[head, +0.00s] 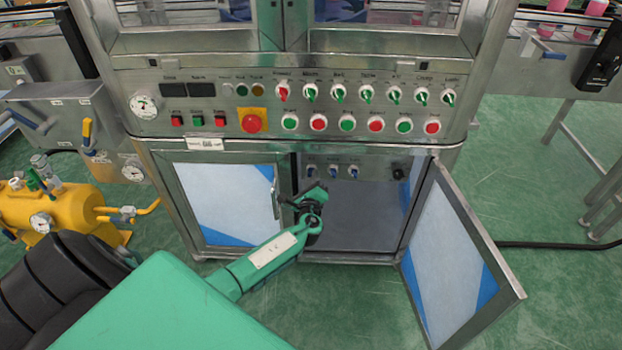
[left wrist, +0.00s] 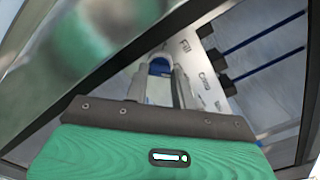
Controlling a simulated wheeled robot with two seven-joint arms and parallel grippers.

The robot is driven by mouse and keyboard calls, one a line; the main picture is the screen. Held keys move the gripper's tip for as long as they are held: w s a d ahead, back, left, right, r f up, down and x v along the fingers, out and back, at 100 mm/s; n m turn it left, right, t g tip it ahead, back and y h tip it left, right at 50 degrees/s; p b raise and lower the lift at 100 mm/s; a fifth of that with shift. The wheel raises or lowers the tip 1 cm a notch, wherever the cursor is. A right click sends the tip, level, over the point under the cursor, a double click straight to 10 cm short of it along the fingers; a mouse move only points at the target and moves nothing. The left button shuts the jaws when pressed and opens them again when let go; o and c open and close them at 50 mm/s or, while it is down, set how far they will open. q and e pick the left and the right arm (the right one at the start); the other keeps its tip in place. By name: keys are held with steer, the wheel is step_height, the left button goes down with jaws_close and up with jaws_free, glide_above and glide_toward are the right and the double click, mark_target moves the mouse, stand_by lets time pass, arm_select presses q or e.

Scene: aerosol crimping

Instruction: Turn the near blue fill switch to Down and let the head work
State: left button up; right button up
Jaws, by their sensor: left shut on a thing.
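The near blue fill switch (left wrist: 159,68) shows between my left gripper's fingers in the left wrist view, beside a plate lettered "Fill". In the head view, small blue switches (head: 332,172) sit in a row on the upper back wall inside the open lower cabinet. My left gripper (head: 316,192) reaches into the cabinet opening below the row's left end. In the left wrist view my left gripper (left wrist: 160,82) is shut on the fill switch. The switch's pointer direction cannot be read. My right gripper is not in view.
The cabinet's right door (head: 447,262) stands wide open and its left door (head: 222,205) is shut. A control panel (head: 300,88) with several knobs and buttons is above. A yellow tank (head: 62,205) stands at left.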

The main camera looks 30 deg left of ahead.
arm_select(q)
steer(key=shift+d+f, duration=0.1)
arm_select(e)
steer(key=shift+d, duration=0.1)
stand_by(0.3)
arm_select(q)
steer(key=o, duration=1)
steer(key=shift+s, duration=0.1)
steer(key=shift+p+v, duration=0.85)
steer(key=shift+v, duration=5.95)
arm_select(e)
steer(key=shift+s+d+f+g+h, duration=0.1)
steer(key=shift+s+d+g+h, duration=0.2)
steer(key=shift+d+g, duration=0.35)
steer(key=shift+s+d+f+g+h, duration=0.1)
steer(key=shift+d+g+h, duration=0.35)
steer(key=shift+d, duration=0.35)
